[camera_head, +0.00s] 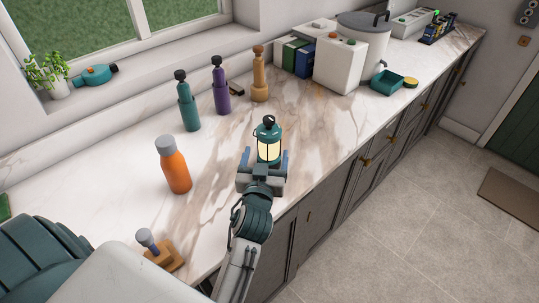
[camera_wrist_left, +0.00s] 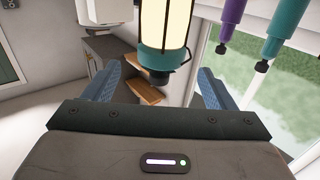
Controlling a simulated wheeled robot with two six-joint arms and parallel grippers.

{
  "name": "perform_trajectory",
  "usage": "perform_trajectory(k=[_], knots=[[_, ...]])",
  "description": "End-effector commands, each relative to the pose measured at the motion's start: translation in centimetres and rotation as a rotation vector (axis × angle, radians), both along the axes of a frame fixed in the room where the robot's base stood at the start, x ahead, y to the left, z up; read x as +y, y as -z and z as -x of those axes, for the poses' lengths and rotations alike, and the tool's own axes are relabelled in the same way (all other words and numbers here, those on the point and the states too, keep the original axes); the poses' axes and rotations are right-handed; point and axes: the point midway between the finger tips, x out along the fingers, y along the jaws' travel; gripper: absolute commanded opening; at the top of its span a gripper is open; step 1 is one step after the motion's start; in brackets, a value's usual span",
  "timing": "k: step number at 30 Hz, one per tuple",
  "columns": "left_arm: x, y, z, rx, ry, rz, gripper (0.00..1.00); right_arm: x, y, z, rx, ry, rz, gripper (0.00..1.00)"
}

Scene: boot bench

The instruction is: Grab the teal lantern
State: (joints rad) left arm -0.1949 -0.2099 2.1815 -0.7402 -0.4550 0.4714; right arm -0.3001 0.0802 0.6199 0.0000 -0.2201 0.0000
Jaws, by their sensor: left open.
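The teal lantern (camera_head: 268,143) stands upright on the marble counter, with a pale glowing body, teal cap and black knob on top. My left gripper (camera_head: 265,162) is open at the lantern, its two blue fingers spread to either side. In the left wrist view, which is upside down, the lantern (camera_wrist_left: 165,35) shows between the open fingers (camera_wrist_left: 160,76), with clear gaps on both sides. I see no contact with it. The lantern's base is out of that view, and its lower part is partly behind the gripper in the head view. My right gripper is not in view.
An orange bottle (camera_head: 173,166) stands left of the lantern. Teal (camera_head: 188,108), purple (camera_head: 221,92) and wooden (camera_head: 259,78) bottle-like items stand behind. A wooden stamp-like item (camera_head: 164,255) is near the front.

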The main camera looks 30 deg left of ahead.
Motion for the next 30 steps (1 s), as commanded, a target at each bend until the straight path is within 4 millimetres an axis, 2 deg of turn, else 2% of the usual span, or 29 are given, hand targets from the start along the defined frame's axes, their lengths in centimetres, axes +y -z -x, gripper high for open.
perform_trajectory(k=[1, 5, 12, 20, 25, 30], knots=[[0.0, 1.1, 0.0, 0.000, 0.000, 0.000, 0.78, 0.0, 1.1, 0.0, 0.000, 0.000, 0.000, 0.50], [0.1, 1.5, -0.4, -0.001, 0.001, -0.001, 0.78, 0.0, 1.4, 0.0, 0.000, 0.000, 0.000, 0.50], [1.4, 1.2, -3.9, -0.001, 0.001, -0.004, 0.78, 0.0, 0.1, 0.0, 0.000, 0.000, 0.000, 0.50], [2.2, 1.4, -5.9, 0.001, 0.000, -0.002, 0.78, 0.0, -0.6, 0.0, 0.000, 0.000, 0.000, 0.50], [3.2, 1.5, -8.0, 0.001, 0.000, -0.004, 0.78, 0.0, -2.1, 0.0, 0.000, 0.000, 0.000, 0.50], [3.9, 1.8, -9.8, 0.001, 0.000, -0.002, 0.78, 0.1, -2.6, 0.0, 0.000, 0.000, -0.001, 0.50]])
